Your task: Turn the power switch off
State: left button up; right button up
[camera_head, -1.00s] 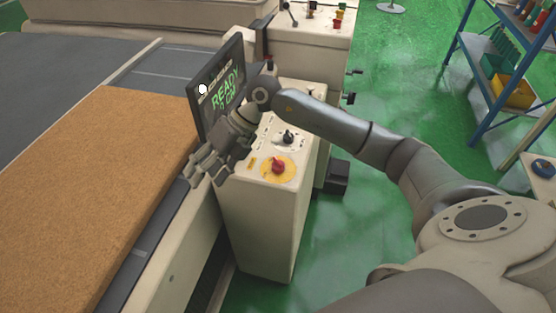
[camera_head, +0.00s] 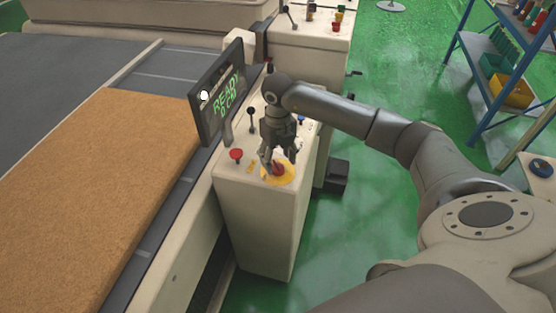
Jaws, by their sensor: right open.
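A beige control box (camera_head: 262,225) stands beside the conveyor with controls on its top. A red knob on a yellow disc (camera_head: 284,176) sits near its front; I cannot tell which control is the power switch. My right gripper (camera_head: 276,166) points down just above this knob and partly hides it; it is open, and contact cannot be told. A red button (camera_head: 236,155) and a black lever (camera_head: 251,118) are to its left. A tilted screen (camera_head: 222,95) behind reads "READY 0 CM". My left gripper is not in view.
A brown mattress slab (camera_head: 120,180) lies on the conveyor at left. A second control box (camera_head: 305,45) stands behind. A blue shelf rack (camera_head: 465,65) with bins is at the upper right. Green floor (camera_head: 400,70) is open between.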

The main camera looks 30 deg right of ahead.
aim_at(278, 167)
jog(key=shift+f, duration=1.45)
jog(key=c, duration=1.1)
